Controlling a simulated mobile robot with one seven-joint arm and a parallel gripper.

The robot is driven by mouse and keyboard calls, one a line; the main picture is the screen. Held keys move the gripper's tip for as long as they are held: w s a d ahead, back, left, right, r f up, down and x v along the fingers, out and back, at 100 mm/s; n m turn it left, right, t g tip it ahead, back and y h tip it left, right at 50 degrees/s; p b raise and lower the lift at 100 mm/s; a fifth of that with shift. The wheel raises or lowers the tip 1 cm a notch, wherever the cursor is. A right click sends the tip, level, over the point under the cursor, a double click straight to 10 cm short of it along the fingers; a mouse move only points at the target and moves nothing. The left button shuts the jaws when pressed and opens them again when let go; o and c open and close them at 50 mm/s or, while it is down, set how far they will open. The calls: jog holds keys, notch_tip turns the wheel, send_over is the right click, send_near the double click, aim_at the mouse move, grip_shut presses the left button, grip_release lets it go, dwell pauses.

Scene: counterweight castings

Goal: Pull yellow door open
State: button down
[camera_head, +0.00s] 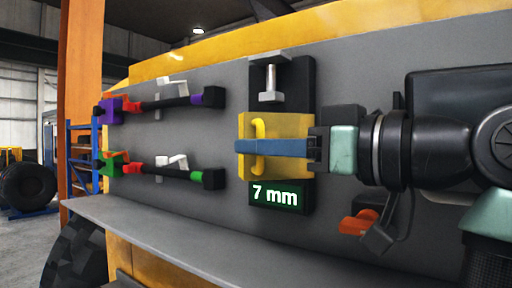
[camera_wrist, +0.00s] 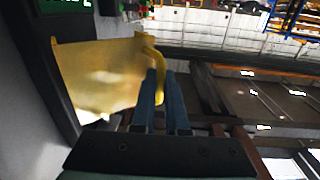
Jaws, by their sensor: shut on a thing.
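The yellow door (camera_head: 298,123) is a small square panel on a dark plate mounted on the grey wall. A curved yellow handle (camera_head: 259,130) stands upright on its face. My gripper (camera_head: 243,146) reaches in from the right, its blue fingers shut on the handle across its middle. In the wrist view the door (camera_wrist: 95,75) is at the left, and the handle (camera_wrist: 153,52) runs down between the two fingers (camera_wrist: 162,78). A sign (camera_head: 275,196) below the door reads 7 mm. The fingers hide part of the handle and door.
A bolt in a bracket (camera_head: 270,82) sits just above the door. Two black bars with coloured clamps, upper (camera_head: 170,102) and lower (camera_head: 170,172), are at the left. An orange-red lever (camera_head: 358,223) is below my wrist. A grey ledge (camera_head: 200,240) runs underneath.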

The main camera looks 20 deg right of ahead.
jog(key=shift+s+d+f, duration=0.15)
jog(key=shift+d+f, duration=0.05)
jog(key=shift+d, duration=0.1)
jog(key=c, duration=1.2)
grip_release()
jog(key=shift+s+a+r, duration=0.1)
